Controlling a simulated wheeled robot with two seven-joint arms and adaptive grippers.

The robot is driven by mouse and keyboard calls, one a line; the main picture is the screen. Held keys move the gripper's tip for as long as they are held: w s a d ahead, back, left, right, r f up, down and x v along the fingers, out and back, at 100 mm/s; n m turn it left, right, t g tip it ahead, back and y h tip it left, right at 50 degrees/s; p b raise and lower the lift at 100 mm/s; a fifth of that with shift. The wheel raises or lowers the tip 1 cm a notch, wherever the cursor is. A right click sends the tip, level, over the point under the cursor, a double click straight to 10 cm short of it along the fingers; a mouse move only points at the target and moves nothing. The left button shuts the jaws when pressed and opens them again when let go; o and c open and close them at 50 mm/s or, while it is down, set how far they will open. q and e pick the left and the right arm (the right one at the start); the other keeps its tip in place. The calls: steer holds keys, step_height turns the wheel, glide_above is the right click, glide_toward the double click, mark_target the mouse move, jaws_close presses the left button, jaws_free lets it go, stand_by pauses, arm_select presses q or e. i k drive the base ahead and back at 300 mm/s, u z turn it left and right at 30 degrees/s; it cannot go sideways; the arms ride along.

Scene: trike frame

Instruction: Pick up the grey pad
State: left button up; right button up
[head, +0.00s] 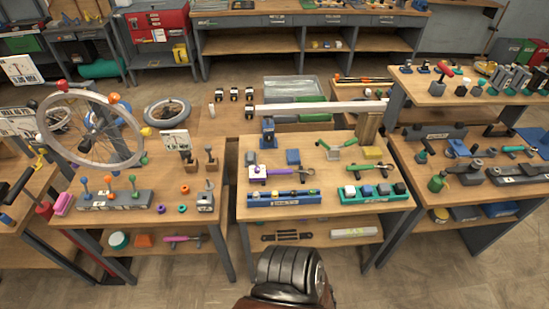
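No single item stands out clearly as the grey pad. A green tray (378,198) on the front middle table holds several small blocks side by side. Neither of my grippers shows in the head view.
Left of the green tray lies a blue rail tray (284,198). A white beam (320,107) spans the table's back. A wheel (90,128) stands on the left table.

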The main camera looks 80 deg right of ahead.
mark_target(250, 158)
steer(key=z, duration=2.1)
